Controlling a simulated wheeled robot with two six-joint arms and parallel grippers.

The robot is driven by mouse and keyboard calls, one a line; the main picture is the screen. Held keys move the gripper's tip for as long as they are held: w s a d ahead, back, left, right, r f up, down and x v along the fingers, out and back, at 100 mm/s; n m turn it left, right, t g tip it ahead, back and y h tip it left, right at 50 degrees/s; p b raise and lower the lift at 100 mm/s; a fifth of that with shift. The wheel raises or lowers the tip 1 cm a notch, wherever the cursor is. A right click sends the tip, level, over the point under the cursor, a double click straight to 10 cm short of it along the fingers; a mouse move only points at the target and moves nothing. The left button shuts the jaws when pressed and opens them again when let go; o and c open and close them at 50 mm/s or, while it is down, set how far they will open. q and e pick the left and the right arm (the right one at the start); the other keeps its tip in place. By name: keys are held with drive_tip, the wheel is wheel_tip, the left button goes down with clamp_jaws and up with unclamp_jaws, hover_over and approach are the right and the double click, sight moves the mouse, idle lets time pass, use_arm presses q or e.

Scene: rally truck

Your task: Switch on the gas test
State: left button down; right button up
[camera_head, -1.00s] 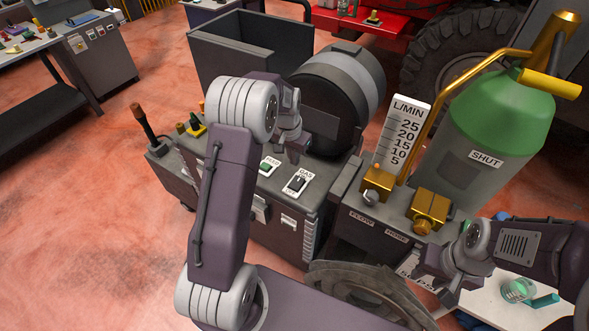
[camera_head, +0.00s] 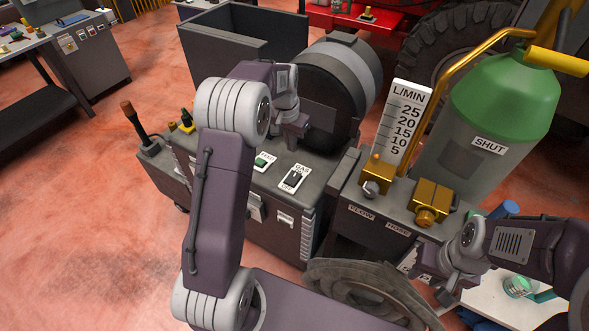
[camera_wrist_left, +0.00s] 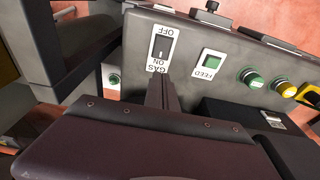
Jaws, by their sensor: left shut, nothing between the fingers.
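The gas switch (camera_head: 294,178) is a black rocker on a white plate on top of the grey welder box (camera_head: 255,222). In the left wrist view the gas switch (camera_wrist_left: 161,46) appears upside down, with OFF at the top and ON beside the word GAS. I cannot tell which way the rocker is set. My left gripper (camera_head: 302,134) is above the box, just behind the switch in the head view. In the left wrist view its shut, empty fingers (camera_wrist_left: 162,90) point toward the GAS end of the plate, apparently apart from it. My right gripper (camera_head: 433,284) is open and empty at the lower right.
A green FEED button (camera_head: 263,161) is beside the switch. A wire drum (camera_head: 340,85) stands behind my left gripper. A brass flow regulator (camera_head: 430,203) and green gas cylinder (camera_head: 490,110) stand to the right. A coiled hose (camera_head: 365,285) lies in front.

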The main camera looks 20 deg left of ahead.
sight(296, 174)
use_arm(q)
drive_tip(key=f+p, duration=0.1)
drive_tip(key=f, duration=0.3)
drive_tip(key=w+f, duration=0.1)
drive_tip(key=f, duration=0.4)
drive_tip(key=w+f+p, duration=0.1)
drive_tip(key=f, duration=0.3)
drive_tip(key=shift+d+f+p, duration=0.15)
drive_tip(key=shift+f+p, duration=0.05)
drive_tip(key=shift+p, duration=0.15)
drive_tip(key=shift+f, duration=0.2)
drive_tip(key=shift+w+f+b, duration=0.1)
drive_tip(key=shift+f+b, duration=0.5)
drive_tip(key=shift+b, duration=0.1)
drive_tip(key=shift+r+p, duration=0.3)
drive_tip(key=shift+s, duration=0.2)
